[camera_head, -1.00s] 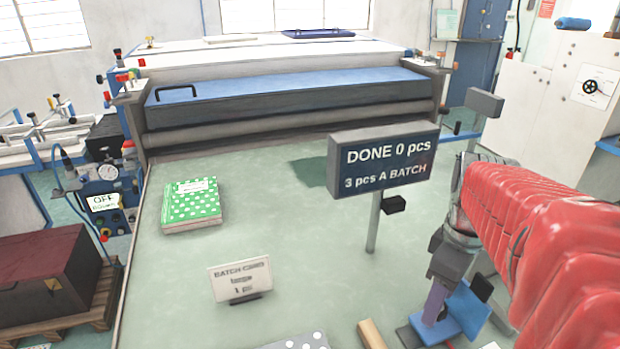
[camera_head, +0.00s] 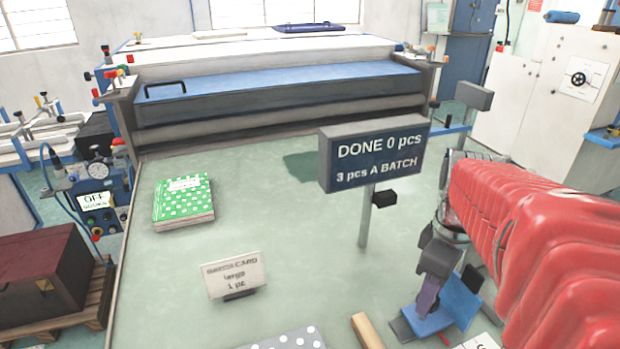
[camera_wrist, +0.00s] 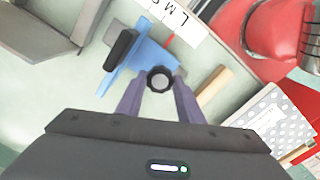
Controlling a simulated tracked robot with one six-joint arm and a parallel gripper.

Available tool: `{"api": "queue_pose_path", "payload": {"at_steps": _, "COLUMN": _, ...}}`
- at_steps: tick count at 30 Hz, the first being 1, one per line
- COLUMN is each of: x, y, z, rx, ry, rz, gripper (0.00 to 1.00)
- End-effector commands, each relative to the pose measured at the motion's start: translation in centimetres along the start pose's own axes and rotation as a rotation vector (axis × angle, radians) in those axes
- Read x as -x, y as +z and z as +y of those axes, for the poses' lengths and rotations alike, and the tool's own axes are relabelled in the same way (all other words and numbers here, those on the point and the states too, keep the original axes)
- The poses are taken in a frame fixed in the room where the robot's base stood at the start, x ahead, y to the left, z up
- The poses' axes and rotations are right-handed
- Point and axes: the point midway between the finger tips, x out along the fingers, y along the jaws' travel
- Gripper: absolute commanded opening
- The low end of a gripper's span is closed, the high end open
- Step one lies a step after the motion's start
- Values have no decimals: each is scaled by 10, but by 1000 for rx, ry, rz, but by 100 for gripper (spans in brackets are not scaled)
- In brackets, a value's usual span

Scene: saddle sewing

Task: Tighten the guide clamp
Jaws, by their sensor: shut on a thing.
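The guide is a blue bracket (camera_head: 455,307) on the table at the lower right; it also shows in the wrist view (camera_wrist: 150,58) with a black block on its left end. The clamp's round dark knob (camera_wrist: 160,79) has a grey centre and sits between my purple fingers. My gripper (camera_wrist: 160,84) is shut on the knob. In the head view my gripper (camera_head: 428,298) points down at the bracket, and the knob is hidden there. A white strip with size letters (camera_wrist: 175,14) lies beside the bracket; L and M are readable.
A wooden bar (camera_head: 367,332) and a white-dotted grey piece (camera_head: 290,339) lie left of the bracket. A sign on a post (camera_head: 375,155) reads DONE 0 pcs. A batch card (camera_head: 234,275) reads large, 1 pc.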

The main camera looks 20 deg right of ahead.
Motion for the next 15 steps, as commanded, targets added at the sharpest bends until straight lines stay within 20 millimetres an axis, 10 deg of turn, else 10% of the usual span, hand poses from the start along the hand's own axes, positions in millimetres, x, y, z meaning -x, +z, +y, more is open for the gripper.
{"api": "queue_pose_path", "payload": {"at_steps": 15, "x": 0, "y": 1, "z": 2, "rx": -105, "ry": 0, "rz": 1, "gripper": 11}}
